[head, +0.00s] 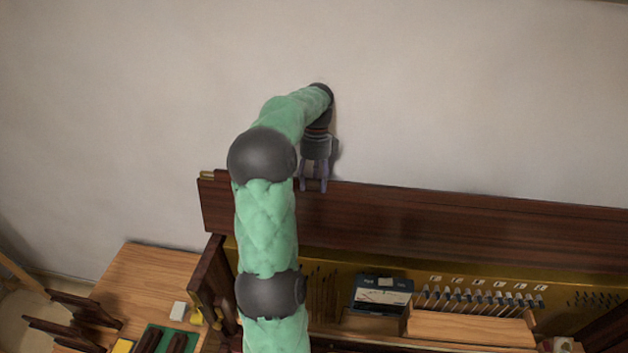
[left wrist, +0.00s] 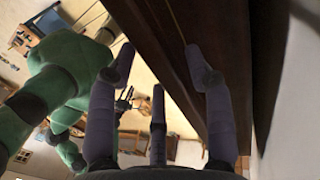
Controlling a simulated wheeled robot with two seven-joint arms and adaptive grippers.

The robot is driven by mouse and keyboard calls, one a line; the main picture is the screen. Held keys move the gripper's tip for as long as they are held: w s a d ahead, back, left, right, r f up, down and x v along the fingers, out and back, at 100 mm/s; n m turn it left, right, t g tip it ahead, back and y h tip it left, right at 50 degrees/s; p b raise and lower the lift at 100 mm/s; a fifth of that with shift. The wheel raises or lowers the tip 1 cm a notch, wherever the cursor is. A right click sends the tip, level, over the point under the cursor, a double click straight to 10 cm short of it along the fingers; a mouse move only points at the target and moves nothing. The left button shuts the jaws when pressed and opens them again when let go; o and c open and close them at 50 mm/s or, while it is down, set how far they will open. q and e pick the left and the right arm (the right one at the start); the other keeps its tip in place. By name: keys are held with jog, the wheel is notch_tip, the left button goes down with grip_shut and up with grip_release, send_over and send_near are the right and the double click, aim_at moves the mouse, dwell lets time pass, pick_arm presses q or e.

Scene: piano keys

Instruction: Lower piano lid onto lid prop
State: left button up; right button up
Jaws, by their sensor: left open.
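The piano lid (head: 440,220) is a long dark brown panel along the back of the open piano, by the wall. My left gripper (head: 313,188) points down at its upper edge, left of the middle of the picture. Its fingers are spread and overlap the lid's edge in the head view. In the left wrist view the lid (left wrist: 178,75) runs past the open fingers (left wrist: 162,60), with one finger in front of it. I cannot tell whether they touch it. I cannot make out the lid prop for certain. My right gripper is not in view.
Inside the piano are a row of hammers (head: 480,298), a dark blue box (head: 381,294) and a pale wooden block (head: 470,328). A wooden table (head: 145,285) with a green mat (head: 168,338) and small items stands at the left. The wall (head: 470,90) is close behind the lid.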

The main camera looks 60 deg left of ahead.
pick_arm(q)
jog(key=shift+a+f, duration=0.1)
jog(key=shift+f, duration=0.15)
jog(key=shift+c, duration=0.3)
grip_shut()
